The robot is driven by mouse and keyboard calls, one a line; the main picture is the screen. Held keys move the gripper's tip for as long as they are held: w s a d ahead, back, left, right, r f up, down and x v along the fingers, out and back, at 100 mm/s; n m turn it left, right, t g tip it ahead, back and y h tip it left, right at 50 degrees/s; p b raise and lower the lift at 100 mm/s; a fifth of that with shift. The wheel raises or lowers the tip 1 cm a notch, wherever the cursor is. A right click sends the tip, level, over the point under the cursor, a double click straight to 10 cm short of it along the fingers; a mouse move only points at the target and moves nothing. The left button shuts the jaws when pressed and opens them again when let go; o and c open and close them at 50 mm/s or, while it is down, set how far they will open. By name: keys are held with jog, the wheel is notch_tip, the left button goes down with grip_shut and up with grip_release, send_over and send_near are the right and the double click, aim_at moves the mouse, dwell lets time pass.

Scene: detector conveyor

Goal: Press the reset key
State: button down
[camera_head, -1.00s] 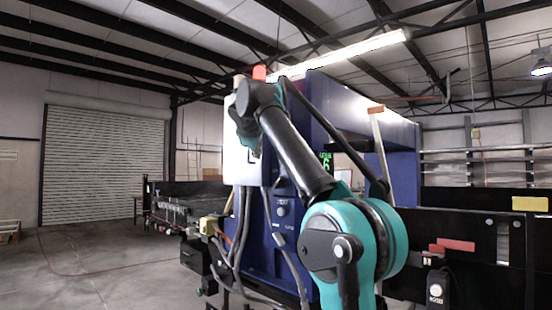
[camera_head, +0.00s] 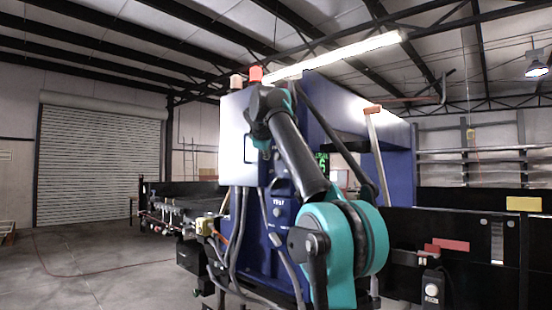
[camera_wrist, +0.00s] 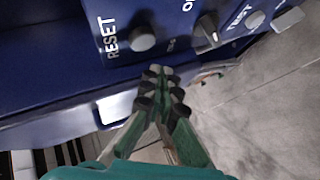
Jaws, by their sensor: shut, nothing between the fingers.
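The reset key (camera_wrist: 142,39) is a round grey button on the dark blue panel, beside the white word RESET, in the upper part of the wrist view. My gripper (camera_wrist: 161,72) is shut and empty. Its dark fingertips are together just below and slightly right of the key in the picture; I see no contact with the key. In the head view, the blue detector cabinet (camera_head: 258,232) stands behind my arm. I cannot make out the reset key or my fingertips there.
A rotary switch (camera_wrist: 208,30) and a TEST button (camera_wrist: 256,19) sit right of the reset key. In the head view, cables hang below a white box (camera_head: 236,140) on the cabinet. Conveyor sections (camera_head: 470,270) extend to both sides. Open floor (camera_head: 90,270) lies at left.

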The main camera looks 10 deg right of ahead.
jog(key=shift+w+d, duration=0.55)
jog(key=shift+d, duration=0.2)
dwell(1.0)
jog(key=shift+w+d, duration=0.25)
jog(key=shift+d, duration=0.1)
jog(key=shift+w+d, duration=0.3)
jog(key=shift+d, duration=0.1)
dwell(0.8)
jog(key=shift+s+a, duration=0.1)
dwell(0.4)
jog(key=shift+s+a, duration=0.45)
jog(key=shift+a, duration=0.2)
jog(key=shift+s+a, duration=0.75)
jog(key=shift+a, duration=0.25)
jog(key=shift+s+a, duration=0.75)
jog(key=shift+a, duration=0.25)
